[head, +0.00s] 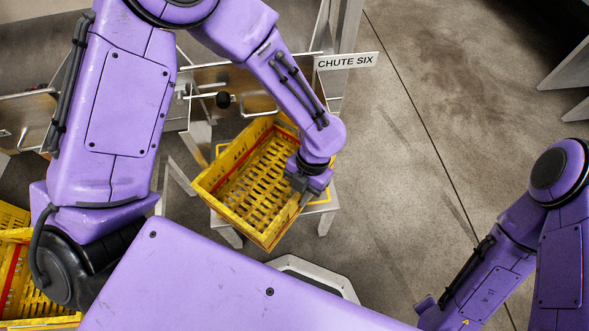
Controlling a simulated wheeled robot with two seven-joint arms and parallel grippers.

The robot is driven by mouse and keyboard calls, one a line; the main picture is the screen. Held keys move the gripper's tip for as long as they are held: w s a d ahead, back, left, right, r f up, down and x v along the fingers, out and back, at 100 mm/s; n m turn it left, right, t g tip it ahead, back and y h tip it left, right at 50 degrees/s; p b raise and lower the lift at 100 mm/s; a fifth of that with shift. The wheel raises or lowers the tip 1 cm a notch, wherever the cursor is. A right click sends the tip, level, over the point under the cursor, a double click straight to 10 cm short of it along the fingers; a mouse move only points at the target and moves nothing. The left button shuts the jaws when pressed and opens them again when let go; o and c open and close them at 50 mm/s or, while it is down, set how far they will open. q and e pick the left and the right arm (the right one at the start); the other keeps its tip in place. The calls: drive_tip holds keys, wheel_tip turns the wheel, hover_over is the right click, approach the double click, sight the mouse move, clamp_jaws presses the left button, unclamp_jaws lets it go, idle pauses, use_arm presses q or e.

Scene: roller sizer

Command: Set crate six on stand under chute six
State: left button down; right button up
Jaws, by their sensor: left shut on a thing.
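A yellow slotted crate (246,184), empty, is at the middle of the head view, turned at an angle over a pale stand (319,208). I cannot tell whether the crate touches the stand. My left gripper (304,194) is shut on the crate's right-hand rim. A sign (346,61) reading CHUTE SIX hangs above and right of the crate, by the metal chute (240,88). My right arm is at the lower right; its gripper is not in view.
More yellow crates (14,270) are at the lower left, partly behind my arm. Metal legs stand at the right edge. The concrete floor (415,150) right of the stand is clear.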

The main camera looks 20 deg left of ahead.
use_arm(q)
drive_tip(key=w+a, duration=0.1)
drive_tip(key=w, duration=0.1)
drive_tip(key=w+a, duration=0.1)
drive_tip(key=w, duration=0.1)
drive_tip(key=w+a+b, duration=0.1)
drive_tip(key=w, duration=0.1)
drive_tip(key=shift+w+a, duration=0.15)
drive_tip(key=shift+a, duration=0.25)
drive_tip(key=shift+w+a+f, duration=0.15)
wheel_tip(320, 180, down, 3)
drive_tip(key=shift+f+b, duration=0.2)
drive_tip(key=shift+b, duration=0.75)
drive_tip(key=shift+r, duration=0.1)
drive_tip(key=c, duration=1.1)
unclamp_jaws()
drive_tip(key=p+v, duration=0.4)
drive_tip(key=v, duration=0.8)
